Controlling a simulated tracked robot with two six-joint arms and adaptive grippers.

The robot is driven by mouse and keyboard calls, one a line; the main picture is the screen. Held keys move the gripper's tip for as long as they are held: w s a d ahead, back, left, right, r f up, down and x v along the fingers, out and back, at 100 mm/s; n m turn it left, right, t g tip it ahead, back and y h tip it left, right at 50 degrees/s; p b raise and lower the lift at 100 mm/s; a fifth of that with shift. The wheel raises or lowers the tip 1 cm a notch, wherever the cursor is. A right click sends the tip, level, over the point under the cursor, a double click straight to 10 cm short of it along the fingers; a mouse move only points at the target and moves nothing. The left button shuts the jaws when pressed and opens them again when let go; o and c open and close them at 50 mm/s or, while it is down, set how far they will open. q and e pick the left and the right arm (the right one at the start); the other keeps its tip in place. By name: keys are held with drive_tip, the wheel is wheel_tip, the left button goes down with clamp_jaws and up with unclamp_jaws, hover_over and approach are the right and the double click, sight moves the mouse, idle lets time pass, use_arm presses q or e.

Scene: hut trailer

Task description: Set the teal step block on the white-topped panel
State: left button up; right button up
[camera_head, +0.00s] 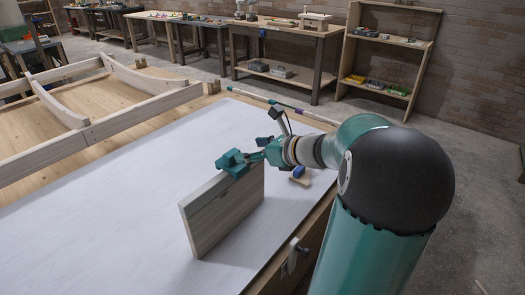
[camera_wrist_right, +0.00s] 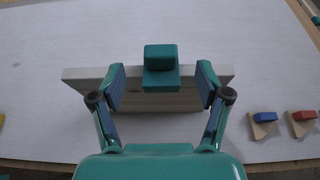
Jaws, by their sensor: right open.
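The teal step block (camera_head: 232,161) sits on the top edge of an upright, pale panel (camera_head: 225,215), near the middle of that edge. In the right wrist view the block (camera_wrist_right: 161,58) shows its raised step and lower step against the panel's pale top (camera_wrist_right: 84,74). My right gripper (camera_head: 250,160) reaches in from the right at the block. Its two fingers stand apart on either side of the block in the wrist view (camera_wrist_right: 161,80), with gaps between them and the block. My left gripper does not show.
The panel stands on a white sheet (camera_head: 100,215) on the workbench. A blue piece (camera_head: 298,171) on a wooden wedge lies beyond my right gripper. A red piece (camera_wrist_right: 304,115) on a wedge is at the wrist view's right. A wooden frame (camera_head: 85,125) lies at the left.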

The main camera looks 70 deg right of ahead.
drive_tip(key=shift+v, duration=1.95)
